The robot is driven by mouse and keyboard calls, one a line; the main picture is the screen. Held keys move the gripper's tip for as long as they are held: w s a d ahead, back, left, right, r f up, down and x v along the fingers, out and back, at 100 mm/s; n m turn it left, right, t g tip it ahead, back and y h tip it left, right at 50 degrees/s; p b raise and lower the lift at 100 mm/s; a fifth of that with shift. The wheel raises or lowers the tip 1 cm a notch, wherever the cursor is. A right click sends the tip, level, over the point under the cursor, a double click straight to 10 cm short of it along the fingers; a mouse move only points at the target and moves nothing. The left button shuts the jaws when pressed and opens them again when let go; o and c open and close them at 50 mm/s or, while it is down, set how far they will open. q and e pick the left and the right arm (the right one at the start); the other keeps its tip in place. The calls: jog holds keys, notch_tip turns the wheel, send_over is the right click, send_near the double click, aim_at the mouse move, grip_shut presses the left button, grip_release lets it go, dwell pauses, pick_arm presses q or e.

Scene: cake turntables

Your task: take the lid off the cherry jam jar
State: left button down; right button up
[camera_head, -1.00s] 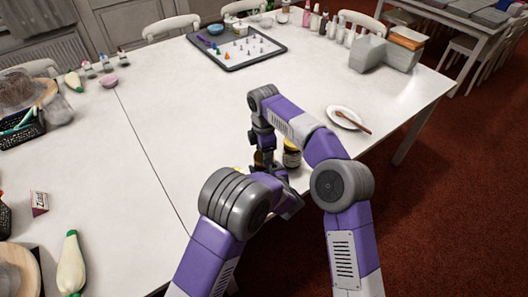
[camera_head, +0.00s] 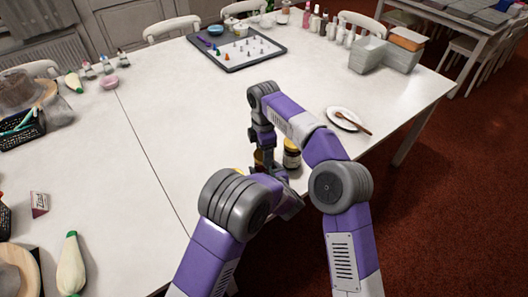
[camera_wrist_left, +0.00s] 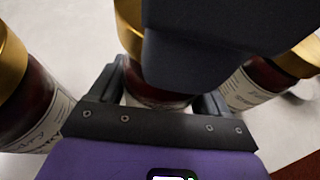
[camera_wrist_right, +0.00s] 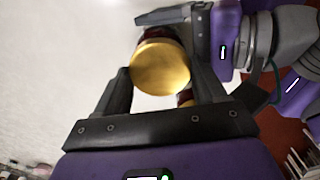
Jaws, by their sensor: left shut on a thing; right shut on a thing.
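A jar (camera_wrist_left: 150,99) with dark red contents and a gold lid (camera_wrist_right: 160,68) stands between my two grippers. My left gripper (camera_wrist_left: 166,88) is shut around the jar's body. My right gripper (camera_wrist_right: 162,85) comes from above and is shut on the gold lid. Dark red glass shows just beyond the lid in the right wrist view. The lid is at the jar's top; I cannot tell whether it is loose. The held jar's label is hidden, so its flavour cannot be read. In the head view my arms cover most of it.
Similar gold-lidded jars flank it closely: one on the left (camera_wrist_left: 32,112) and one on the right (camera_wrist_left: 262,82) in the left wrist view. A white plate (camera_head: 338,113) with a brown utensil lies to the right. The table's middle (camera_head: 185,120) is clear.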

jog(key=shift+r, duration=0.4)
jog(key=shift+r, duration=2)
pick_arm(q)
grip_release()
jog(key=shift+s+r, duration=0.1)
